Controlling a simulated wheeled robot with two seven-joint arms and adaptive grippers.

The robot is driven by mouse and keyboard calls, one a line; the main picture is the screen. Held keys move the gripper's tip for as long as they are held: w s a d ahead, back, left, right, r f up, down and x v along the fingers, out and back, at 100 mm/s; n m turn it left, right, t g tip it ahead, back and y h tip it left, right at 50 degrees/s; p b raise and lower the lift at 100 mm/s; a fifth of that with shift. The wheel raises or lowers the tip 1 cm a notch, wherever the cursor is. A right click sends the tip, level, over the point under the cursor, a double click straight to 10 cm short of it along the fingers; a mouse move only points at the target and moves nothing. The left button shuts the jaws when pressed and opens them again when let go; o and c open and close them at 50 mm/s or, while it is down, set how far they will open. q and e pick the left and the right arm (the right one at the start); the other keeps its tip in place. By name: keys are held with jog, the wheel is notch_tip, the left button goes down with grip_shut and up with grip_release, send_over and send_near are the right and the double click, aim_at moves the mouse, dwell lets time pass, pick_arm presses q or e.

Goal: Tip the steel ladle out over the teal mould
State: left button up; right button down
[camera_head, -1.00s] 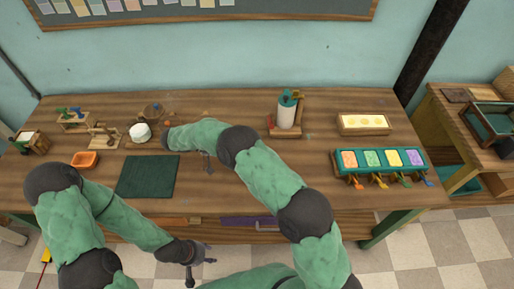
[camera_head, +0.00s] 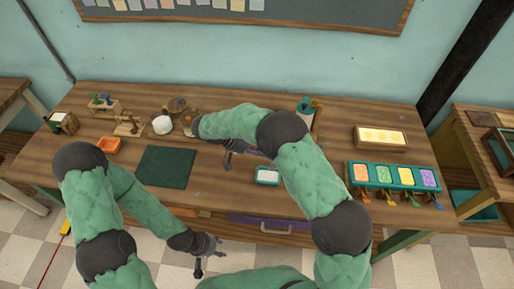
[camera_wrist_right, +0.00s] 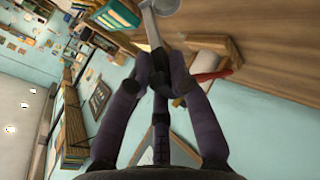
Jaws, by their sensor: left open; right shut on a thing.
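The teal mould (camera_head: 267,176) is a small teal-rimmed tray with a pale inside, on the table in front of my right forearm. My right gripper (camera_head: 234,152) is partly hidden by its own arm, left of the mould and above the table. In the right wrist view, this gripper (camera_wrist_right: 163,88) is shut on the handle of the steel ladle (camera_wrist_right: 151,32). The ladle's grey bowl is cut off by the top edge, so its contents and tilt cannot be told. I cannot make out the ladle in the head view. My left gripper (camera_head: 205,258) is open and empty before the table's front edge.
A dark green mat (camera_head: 165,167), an orange dish (camera_head: 108,145) and a white round thing (camera_head: 162,125) lie to the left. A teal-topped dispenser (camera_head: 306,108) stands behind my right arm.

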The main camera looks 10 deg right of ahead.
jog(key=shift+s+d+r+m+t+y, duration=0.35)
jog(key=shift+s+d+t+y, duration=0.15)
jog(key=shift+d+y, duration=0.25)
jog(key=d+y, duration=0.1)
jog(key=s+d+t+y+b, duration=0.1)
jog(key=y, duration=0.1)
jog(key=shift+s+d+m+t, duration=0.2)
jog(key=shift+s+m+t, duration=0.05)
jog(key=shift+s+t, duration=0.05)
jog(key=shift+s+d+f+t+y+b, duration=0.35)
jog(key=shift+y+b, duration=0.2)
jog(key=shift+b, duration=0.65)
jog(key=d+y+b, duration=0.1)
jog(key=b, duration=0.1)
jog(key=s+d+t+y+b, duration=0.1)
jog(key=b, duration=0.1)
jog(key=shift+f+m+t+b, duration=0.2)
jog(key=shift+m+t+b, duration=0.05)
jog(key=shift+m+b, duration=0.15)
jog(key=shift+r, duration=0.1)
notch_tip(320, 180, up, 4)
jog(key=shift+a+f+p, duration=0.1)
jog(key=shift+p, duration=0.8)
